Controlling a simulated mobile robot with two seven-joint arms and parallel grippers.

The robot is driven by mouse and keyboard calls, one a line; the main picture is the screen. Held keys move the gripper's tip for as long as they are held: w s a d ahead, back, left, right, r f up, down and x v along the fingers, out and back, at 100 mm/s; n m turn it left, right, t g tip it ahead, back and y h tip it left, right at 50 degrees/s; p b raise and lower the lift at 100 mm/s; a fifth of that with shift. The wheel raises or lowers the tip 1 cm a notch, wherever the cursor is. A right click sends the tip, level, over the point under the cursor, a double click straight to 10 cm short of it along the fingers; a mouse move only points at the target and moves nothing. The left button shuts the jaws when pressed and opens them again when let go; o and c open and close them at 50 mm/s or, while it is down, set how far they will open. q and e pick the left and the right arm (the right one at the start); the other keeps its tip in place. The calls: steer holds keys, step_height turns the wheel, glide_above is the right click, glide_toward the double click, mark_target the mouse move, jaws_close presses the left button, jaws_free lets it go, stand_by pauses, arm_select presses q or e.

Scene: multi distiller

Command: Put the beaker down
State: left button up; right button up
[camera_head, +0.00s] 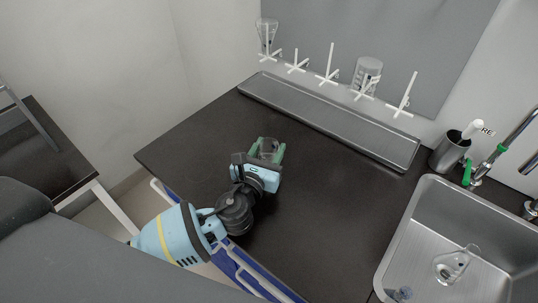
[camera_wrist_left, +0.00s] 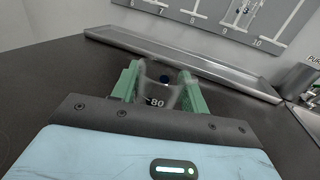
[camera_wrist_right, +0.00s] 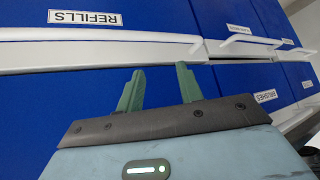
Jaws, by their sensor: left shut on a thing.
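A clear glass beaker (camera_head: 268,147) is between the green fingers of my left gripper (camera_head: 266,151), over the dark countertop (camera_head: 330,215). In the left wrist view the beaker (camera_wrist_left: 160,93) shows an "80" mark and sits between both fingers (camera_wrist_left: 160,88), which are shut on it. It looks upright and low over the counter; I cannot tell whether its base touches. My right gripper (camera_wrist_right: 158,88) shows only in its own wrist view. Its fingers are apart and empty, in front of blue drawers.
A metal drip tray (camera_head: 330,120) runs along the wall under white pegs holding glassware (camera_head: 367,75). A metal cup (camera_head: 450,150) stands beside the sink (camera_head: 415,215), which holds a flask (camera_head: 452,265). The counter right of my left gripper is clear. Blue drawers (camera_wrist_right: 120,60) face my right gripper.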

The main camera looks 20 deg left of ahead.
arm_select(q)
step_height(320, 180, down, 2)
steer(key=shift+s+f, duration=0.15)
steer(key=shift+f, duration=0.2)
steer(key=o, duration=0.9)
steer(key=shift+o, duration=0.2)
steer(key=shift+r, duration=0.15)
steer(key=shift+s, duration=0.15)
steer(key=s, duration=1.1)
steer(key=shift+s+a, duration=0.3)
steer(key=shift+s, duration=0.05)
